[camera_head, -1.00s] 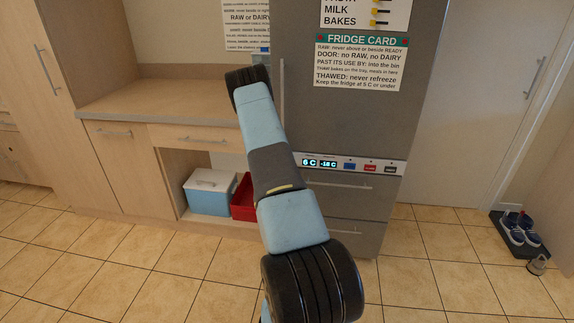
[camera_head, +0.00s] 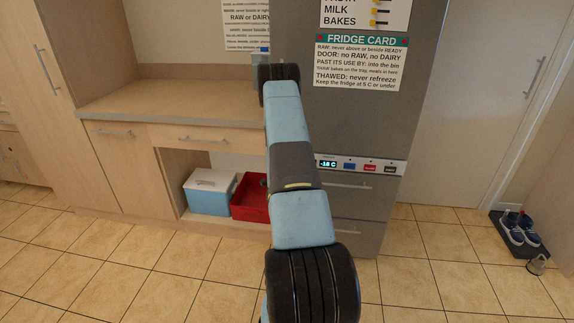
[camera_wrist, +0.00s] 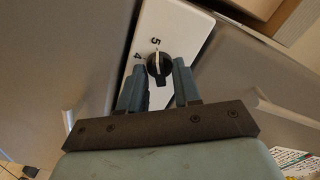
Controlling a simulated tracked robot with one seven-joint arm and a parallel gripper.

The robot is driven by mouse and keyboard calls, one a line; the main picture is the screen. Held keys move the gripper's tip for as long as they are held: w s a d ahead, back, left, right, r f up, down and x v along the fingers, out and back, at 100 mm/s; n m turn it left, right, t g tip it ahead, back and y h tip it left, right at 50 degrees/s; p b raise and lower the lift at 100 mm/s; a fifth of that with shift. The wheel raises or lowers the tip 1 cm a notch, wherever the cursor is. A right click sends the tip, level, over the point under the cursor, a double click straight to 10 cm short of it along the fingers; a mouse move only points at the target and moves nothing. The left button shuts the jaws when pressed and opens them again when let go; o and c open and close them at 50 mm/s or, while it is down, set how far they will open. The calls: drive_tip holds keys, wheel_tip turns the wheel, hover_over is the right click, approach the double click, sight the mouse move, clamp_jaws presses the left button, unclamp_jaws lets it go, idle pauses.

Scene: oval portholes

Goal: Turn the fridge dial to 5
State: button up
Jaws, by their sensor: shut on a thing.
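The fridge dial (camera_wrist: 158,69) is a black round knob with a pale pointer mark, on a white strip (camera_wrist: 177,30) in the wrist view. The numeral 5 stands just above the knob and a 4 to its left. The pointer appears to face the 5. My gripper (camera_wrist: 159,73) has its two blue fingers on either side of the knob and is shut on it. The grey fridge (camera_head: 362,125) stands in the head view, its lower panel display (camera_head: 328,163) reading -18 C. My arm hides the dial and gripper there.
A counter (camera_head: 165,100) is left of the fridge, with a blue-and-white cool box (camera_head: 209,192) and red crate (camera_head: 250,200) below. A fridge card (camera_head: 361,62) is on the fridge door. Shoes (camera_head: 519,228) lie at right. The tiled floor in front is clear.

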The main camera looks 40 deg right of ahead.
idle(0.6)
drive_tip(key=o, duration=1)
drive_tip(key=v, duration=1.3)
drive_tip(key=shift+s+a+f, duration=0.1)
drive_tip(key=shift+s+a, duration=0.15)
drive_tip(key=shift+a, duration=0.05)
drive_tip(key=shift+w, duration=0.1)
